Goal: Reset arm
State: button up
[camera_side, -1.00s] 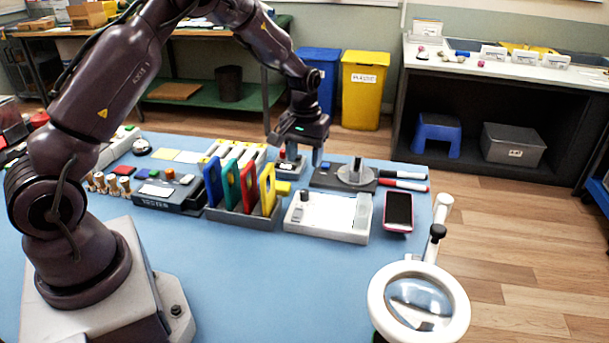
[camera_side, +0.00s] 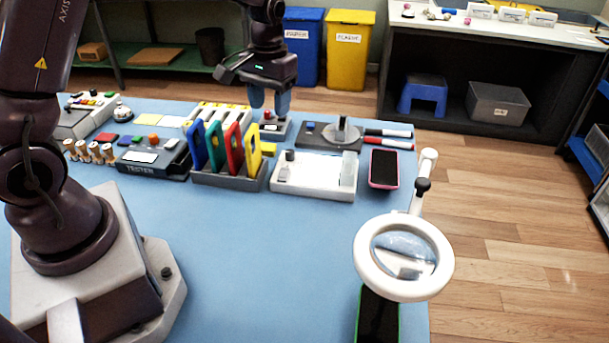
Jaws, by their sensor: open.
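My gripper (camera_side: 269,101) points down near the far edge of the blue work table (camera_side: 270,250). Its fingers are apart with nothing between them. It hangs above or just behind a small grey device with a red part (camera_side: 272,128); the exact gap cannot be told. A phone with a pink edge (camera_side: 383,169) lies flat at the table's right side. Another phone with a green edge (camera_side: 377,318) lies under the ring magnifier (camera_side: 404,257), partly hidden by it.
A rack (camera_side: 229,180) holds blue, green, red and yellow upright plates. Beside it are a tester box (camera_side: 153,160), a white tray (camera_side: 315,175), a dark device with a round disc (camera_side: 329,137), and two pens (camera_side: 388,138). The table's front middle is clear.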

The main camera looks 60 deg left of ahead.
jog(key=s+d+r+m+t, duration=0.2)
jog(key=s+d+r+t, duration=0.1)
jog(key=s+d+r, duration=0.2)
jog(key=s+d+r+m+t, duration=0.3)
jog(key=s+d+r, duration=0.2)
jog(key=s+r, duration=0.5)
jog(key=s, duration=0.3)
jog(key=shift+s+r, duration=0.15)
jog(key=shift+s, duration=0.15)
